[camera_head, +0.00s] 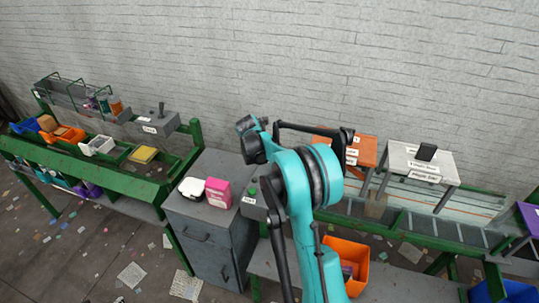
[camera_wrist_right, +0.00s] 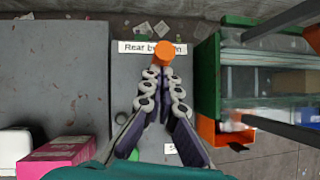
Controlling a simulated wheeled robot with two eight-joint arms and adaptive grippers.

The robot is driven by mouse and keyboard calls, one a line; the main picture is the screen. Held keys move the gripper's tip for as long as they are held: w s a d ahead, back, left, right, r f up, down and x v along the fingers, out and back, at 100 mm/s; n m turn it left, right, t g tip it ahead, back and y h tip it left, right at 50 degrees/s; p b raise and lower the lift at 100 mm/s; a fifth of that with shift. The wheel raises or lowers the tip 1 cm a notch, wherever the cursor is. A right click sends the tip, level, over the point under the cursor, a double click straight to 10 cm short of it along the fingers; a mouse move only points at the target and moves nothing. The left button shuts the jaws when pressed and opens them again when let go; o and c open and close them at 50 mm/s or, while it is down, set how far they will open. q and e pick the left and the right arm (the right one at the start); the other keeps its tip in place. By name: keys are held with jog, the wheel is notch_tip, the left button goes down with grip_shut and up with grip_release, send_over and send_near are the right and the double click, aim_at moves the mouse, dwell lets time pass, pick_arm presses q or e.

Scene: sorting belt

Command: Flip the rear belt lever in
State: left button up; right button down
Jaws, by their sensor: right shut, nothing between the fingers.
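In the right wrist view, my right gripper (camera_wrist_right: 163,80) is shut and empty. A grey control box with a green button (camera_head: 252,195) shows beside the arm. My left gripper is not in view.
A pink box (camera_head: 218,192) and a white box (camera_head: 192,187) stand on the grey cabinet (camera_head: 205,235). Another box with a dark lever (camera_head: 160,112) is at the left. An orange bin (camera_head: 346,258) and the green-framed belt (camera_head: 410,222) lie right of my arm.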

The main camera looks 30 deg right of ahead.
jog(key=shift+w+d+g+y+p, duration=0.4)
jog(key=shift+w+d+g+y, duration=0.1)
jog(key=shift+w+d+y, duration=0.2)
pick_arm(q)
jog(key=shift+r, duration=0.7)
pick_arm(e)
jog(key=shift+w+d, duration=0.2)
jog(key=shift+d, duration=0.15)
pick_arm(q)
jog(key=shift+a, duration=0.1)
pick_arm(e)
jog(key=shift+d, duration=0.1)
jog(key=shift+r, duration=0.1)
